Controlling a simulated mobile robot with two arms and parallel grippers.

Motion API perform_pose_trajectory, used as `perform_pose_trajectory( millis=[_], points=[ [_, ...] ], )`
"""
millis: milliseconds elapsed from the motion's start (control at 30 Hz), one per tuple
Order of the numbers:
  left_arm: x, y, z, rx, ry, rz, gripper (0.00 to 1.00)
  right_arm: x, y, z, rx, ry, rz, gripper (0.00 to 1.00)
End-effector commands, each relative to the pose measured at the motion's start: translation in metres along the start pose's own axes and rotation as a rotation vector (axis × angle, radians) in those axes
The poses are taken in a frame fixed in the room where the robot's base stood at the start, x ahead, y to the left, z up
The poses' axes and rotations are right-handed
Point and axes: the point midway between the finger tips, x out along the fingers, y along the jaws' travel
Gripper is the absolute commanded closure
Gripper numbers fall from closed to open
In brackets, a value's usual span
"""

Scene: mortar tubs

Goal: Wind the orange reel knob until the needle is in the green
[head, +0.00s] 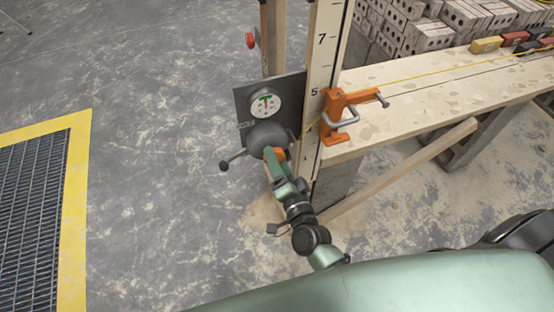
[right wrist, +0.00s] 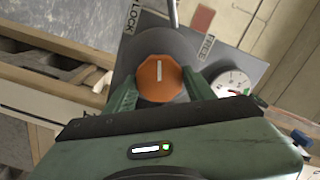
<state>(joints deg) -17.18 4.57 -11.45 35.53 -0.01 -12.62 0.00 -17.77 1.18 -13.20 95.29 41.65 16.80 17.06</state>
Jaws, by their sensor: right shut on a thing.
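The orange reel knob (right wrist: 160,82) is an octagonal knob on the dark round reel (head: 268,138), with a white mark that points up in the right wrist view. My right gripper (right wrist: 160,92) is shut on the knob, one green finger on each side; in the head view the gripper (head: 272,155) covers most of it. The gauge (head: 265,105) is a white dial with a green patch near its top, on the grey plate (head: 242,97). The gauge also shows in the right wrist view (right wrist: 231,83). I cannot tell exactly where its needle points. My left gripper is not in view.
A lever with a black ball end (head: 224,166) sticks out left of the reel; the plate reads LOCK and FREE. An orange clamp (head: 334,118) grips the numbered post (head: 322,60). A yellow line runs along the plank (head: 420,85).

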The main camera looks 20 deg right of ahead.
Motion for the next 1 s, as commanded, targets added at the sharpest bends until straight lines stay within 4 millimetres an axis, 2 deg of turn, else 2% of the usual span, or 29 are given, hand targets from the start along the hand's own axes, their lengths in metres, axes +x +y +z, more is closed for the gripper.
perform_pose_trajectory(
  millis=[300,333,400,767,867,1000],
  points=[
    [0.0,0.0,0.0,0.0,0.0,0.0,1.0,0.0,0.001,0.0,0.002,0.0,0.001,0.87],
    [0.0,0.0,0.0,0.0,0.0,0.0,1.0,0.0,0.001,0.0,0.002,0.0,0.001,0.41],
    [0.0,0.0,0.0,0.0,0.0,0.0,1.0,0.0,0.001,0.0,0.001,0.0,0.001,0.24],
    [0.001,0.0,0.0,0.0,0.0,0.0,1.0,-0.004,0.001,0.001,0.0,-0.001,0.002,0.24],
    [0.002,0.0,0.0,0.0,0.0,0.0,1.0,-0.016,0.002,0.001,-0.001,-0.002,0.002,0.24],
    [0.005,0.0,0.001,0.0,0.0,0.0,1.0,-0.041,0.003,0.001,0.0,-0.002,0.003,0.24]
  ],
)
